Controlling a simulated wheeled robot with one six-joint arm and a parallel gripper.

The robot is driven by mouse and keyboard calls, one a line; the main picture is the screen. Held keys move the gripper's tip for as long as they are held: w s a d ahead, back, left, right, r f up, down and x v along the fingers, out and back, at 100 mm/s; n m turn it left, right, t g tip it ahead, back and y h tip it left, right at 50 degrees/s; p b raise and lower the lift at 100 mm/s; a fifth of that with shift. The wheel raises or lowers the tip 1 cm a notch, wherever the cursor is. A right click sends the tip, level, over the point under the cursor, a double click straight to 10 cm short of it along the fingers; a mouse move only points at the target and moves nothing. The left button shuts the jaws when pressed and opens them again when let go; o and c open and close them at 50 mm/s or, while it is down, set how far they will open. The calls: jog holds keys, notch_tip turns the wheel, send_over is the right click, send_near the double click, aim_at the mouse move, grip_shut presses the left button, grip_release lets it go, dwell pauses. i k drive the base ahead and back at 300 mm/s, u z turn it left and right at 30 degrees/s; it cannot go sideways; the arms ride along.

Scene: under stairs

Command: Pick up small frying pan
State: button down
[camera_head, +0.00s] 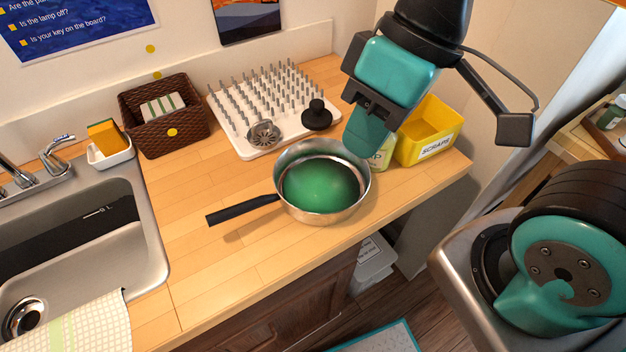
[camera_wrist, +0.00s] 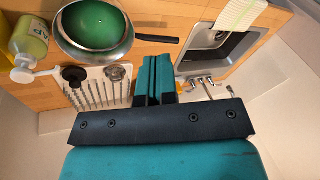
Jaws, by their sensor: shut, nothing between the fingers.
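The small frying pan (camera_head: 283,205) stands on the wooden counter, a steel pan with a black handle (camera_head: 243,210) pointing left. A rounded green thing (camera_head: 322,188) fills its inside; I cannot tell whether this is its coating or a separate object. In the wrist view the pan (camera_wrist: 64,47) is at the upper left, its handle pointing right. My gripper (camera_head: 364,142) is shut and empty, above and behind the pan's right side in the head view. In the wrist view the teal fingers (camera_wrist: 152,78) are closed together, apart from the pan and its handle.
A soap bottle (camera_wrist: 29,38) and yellow scraps bin (camera_head: 428,132) stand right of the pan. Behind are a white peg rack (camera_head: 240,108), a strainer (camera_head: 264,134) and a black knob-like item (camera_head: 317,115). The sink (camera_head: 146,250) lies left. Counter around the handle is clear.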

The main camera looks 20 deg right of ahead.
aim_at(318, 182)
jog(key=z, duration=0.5)
jog(key=k, duration=1.65)
jog(key=u, duration=0.85)
jog(key=i, duration=1)
jog(key=z, duration=0.05)
